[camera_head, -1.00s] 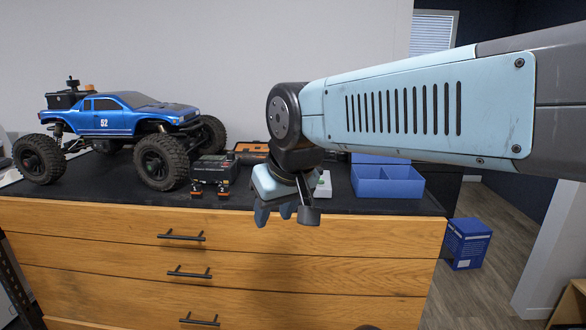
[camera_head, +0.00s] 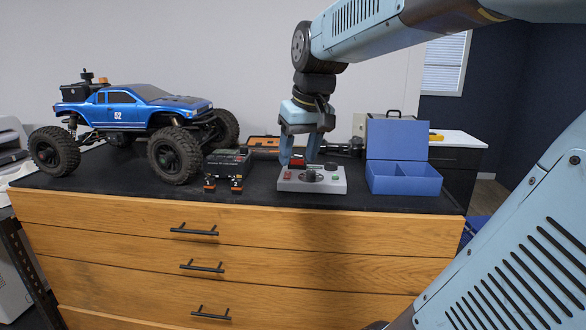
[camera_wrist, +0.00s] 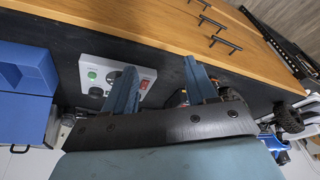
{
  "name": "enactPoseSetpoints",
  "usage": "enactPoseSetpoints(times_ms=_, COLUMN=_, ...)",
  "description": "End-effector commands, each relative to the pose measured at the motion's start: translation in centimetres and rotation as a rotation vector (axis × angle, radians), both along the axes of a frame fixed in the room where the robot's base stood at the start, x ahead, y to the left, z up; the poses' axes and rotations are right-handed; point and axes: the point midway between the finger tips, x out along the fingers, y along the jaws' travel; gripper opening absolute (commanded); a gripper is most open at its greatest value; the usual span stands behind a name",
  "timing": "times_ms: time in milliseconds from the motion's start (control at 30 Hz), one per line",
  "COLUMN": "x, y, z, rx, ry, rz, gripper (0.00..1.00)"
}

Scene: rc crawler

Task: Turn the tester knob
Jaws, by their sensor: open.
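The tester (camera_head: 341,186) is a light grey box on the black cabinet top, with red and green parts on its face. Its dark knob (camera_head: 311,176) is at the middle of the face in the head view. My gripper (camera_head: 299,162) points down, open and empty, over the back of the tester. From this view I cannot tell whether it touches the box. In the wrist view the tester (camera_wrist: 88,63) lies left of the gap between my two blue fingers (camera_wrist: 160,64).
A blue open box (camera_head: 404,186) stands close right of the tester. A black device (camera_head: 228,166) with orange-and-black pieces before it and a blue RC truck (camera_head: 130,110) are to the left. The wooden drawer front (camera_head: 330,240) has protruding handles.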

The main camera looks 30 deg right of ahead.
Motion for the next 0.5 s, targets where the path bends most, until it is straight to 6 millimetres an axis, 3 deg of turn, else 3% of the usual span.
enactPoseSetpoints(times_ms=200, x=6.0, y=-4.2, z=1.7, rx=0.003, ry=0.105, rz=-0.010, gripper=0.56)
enactPoseSetpoints(times_ms=500, x=13.0, y=-10.1, z=2.3, rx=-0.009, ry=0.239, rz=-0.021, gripper=0.56)
